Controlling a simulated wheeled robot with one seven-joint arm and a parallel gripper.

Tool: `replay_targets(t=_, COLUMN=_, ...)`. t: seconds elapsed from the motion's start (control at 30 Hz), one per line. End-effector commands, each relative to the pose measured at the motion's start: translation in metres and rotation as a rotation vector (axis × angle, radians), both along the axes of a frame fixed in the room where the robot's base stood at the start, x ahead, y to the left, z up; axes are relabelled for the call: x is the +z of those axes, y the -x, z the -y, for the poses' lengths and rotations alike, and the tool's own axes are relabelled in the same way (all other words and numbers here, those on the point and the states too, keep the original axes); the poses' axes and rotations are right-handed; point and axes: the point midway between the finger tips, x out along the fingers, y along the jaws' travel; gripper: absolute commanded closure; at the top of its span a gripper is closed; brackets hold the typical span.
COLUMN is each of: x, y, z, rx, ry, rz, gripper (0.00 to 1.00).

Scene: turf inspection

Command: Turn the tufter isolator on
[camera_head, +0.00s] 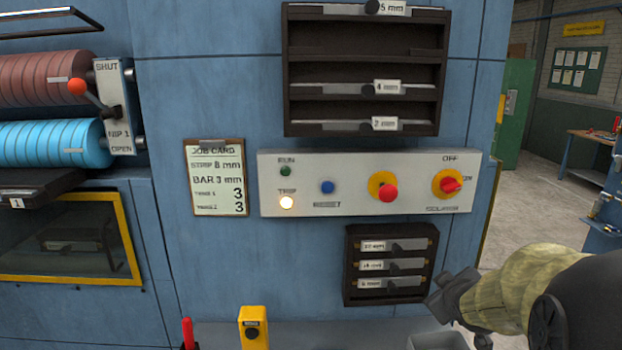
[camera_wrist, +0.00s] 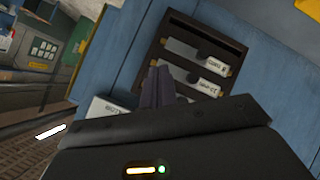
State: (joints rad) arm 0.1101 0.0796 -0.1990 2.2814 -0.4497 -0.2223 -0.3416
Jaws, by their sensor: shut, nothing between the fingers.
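The isolator (camera_head: 448,184) is a red rotary handle on a yellow disc at the right end of the pale control panel (camera_head: 340,205). OFF is marked above it and ON to its right. The handle appears to lie sideways toward the ON mark, but it is small and its exact angle is hard to tell. My gripper (camera_head: 437,300) is below the isolator, apart from it, beside the small lower rack. In the wrist view my gripper (camera_wrist: 159,86) is shut and empty, with the fingers in front of that rack. A yellow patch shows at the wrist view's top right.
A red push button (camera_head: 389,193) on yellow sits left of the isolator. The TRIP lamp (camera_head: 287,202) is lit; the RUN lamp (camera_head: 285,171) looks dark. The lower rack (camera_head: 352,262) is close to my gripper. A yellow box (camera_head: 254,328) stands in front. Open floor lies to the right.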

Motion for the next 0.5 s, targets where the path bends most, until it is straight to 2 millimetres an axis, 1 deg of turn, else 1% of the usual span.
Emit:
replay_targets(t=0.03, x=0.02, y=-0.013, z=0.016, rx=0.038, ry=0.077, rz=0.066, gripper=1.0)
replay_targets(t=0.07, x=0.033, y=-0.021, z=0.025, rx=0.067, ry=0.132, rz=0.106, gripper=1.0)
replay_targets(t=0.13, x=0.065, y=-0.035, z=0.043, rx=0.14, ry=0.269, rz=0.2, gripper=1.0)
replay_targets(t=0.17, x=0.08, y=-0.04, z=0.052, rx=0.172, ry=0.333, rz=0.239, gripper=1.0)
replay_targets(t=0.2, x=0.098, y=-0.046, z=0.061, rx=0.218, ry=0.423, rz=0.29, gripper=1.0)
replay_targets(t=0.3, x=0.139, y=-0.052, z=0.078, rx=0.329, ry=0.633, rz=0.392, gripper=1.0)
replay_targets(t=0.4, x=0.162, y=-0.053, z=0.086, rx=0.411, ry=0.78, rz=0.451, gripper=1.0)
replay_targets(t=0.5, x=0.173, y=-0.052, z=0.087, rx=0.456, ry=0.851, rz=0.479, gripper=1.0)
